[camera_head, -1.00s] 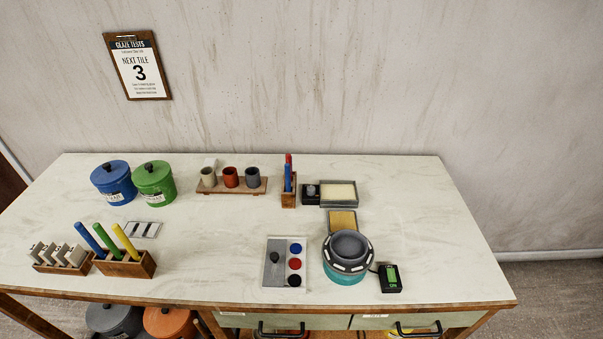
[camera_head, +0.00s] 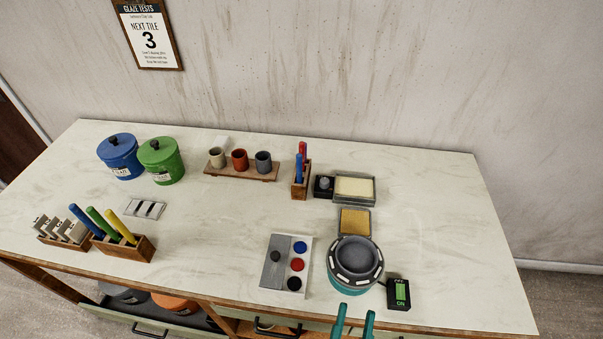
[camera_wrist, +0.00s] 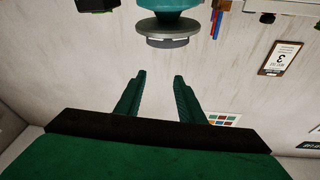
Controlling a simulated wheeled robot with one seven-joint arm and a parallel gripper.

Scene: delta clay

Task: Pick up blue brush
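A wooden block holder (camera_head: 130,247) at the front left of the table holds blue (camera_head: 86,220), green and yellow handles, leaning left. A second, smaller wooden holder (camera_head: 300,190) towards the back holds an upright blue stick (camera_head: 299,168) and a red one. I cannot tell from the handles which blue one is the brush; any bristles are hidden. My gripper (camera_head: 354,308) is at the front edge, below the turntable, with teal fingers apart and nothing between them. In the wrist view my gripper (camera_wrist: 160,75) is also open and empty; the red and blue sticks (camera_wrist: 216,20) show upside down at the top.
A turntable with a grey bowl (camera_head: 356,262) stands nearest my gripper, with a black switch box (camera_head: 398,293) right of it. A panel with coloured discs (camera_head: 286,264) lies left. Blue (camera_head: 119,157) and green (camera_head: 162,160) pots stand back left. The table's middle is clear.

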